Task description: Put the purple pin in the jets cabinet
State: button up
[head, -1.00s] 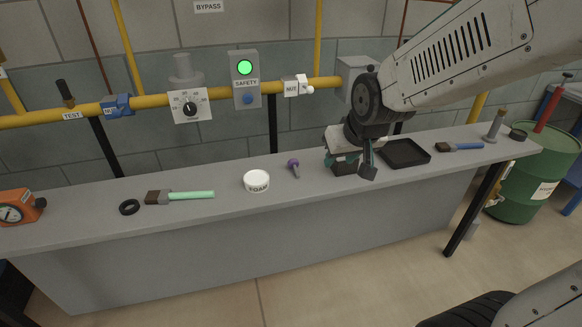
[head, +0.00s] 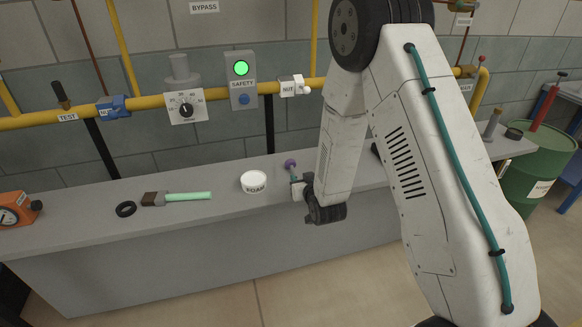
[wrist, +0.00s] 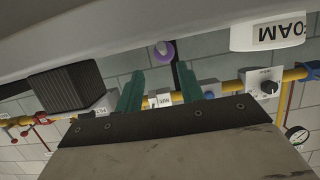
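The purple pin (head: 290,163) stands on the grey counter, its round purple head up, right of the white FOAM tub. My gripper (head: 297,188) is low over the counter, close in front of the pin. In the wrist view, which is upside down, the pin's purple head (wrist: 164,50) shows between and beyond the teal fingers of my gripper (wrist: 160,82). The fingers are apart with nothing held. Whether they stand around the pin I cannot tell. A grey wall box (wrist: 106,102) shows there; its label is unreadable. I can make out no cabinet marked jets.
The FOAM tub (head: 253,182) stands close left of the pin. A dark ribbed block (wrist: 67,88) is at the other side in the wrist view. My arm hides the counter's right part.

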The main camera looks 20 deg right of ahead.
aim_at(293, 171)
jog(key=x, duration=0.7)
jog(key=shift+w+a, duration=0.1)
jog(key=shift+a, duration=0.2)
grip_shut()
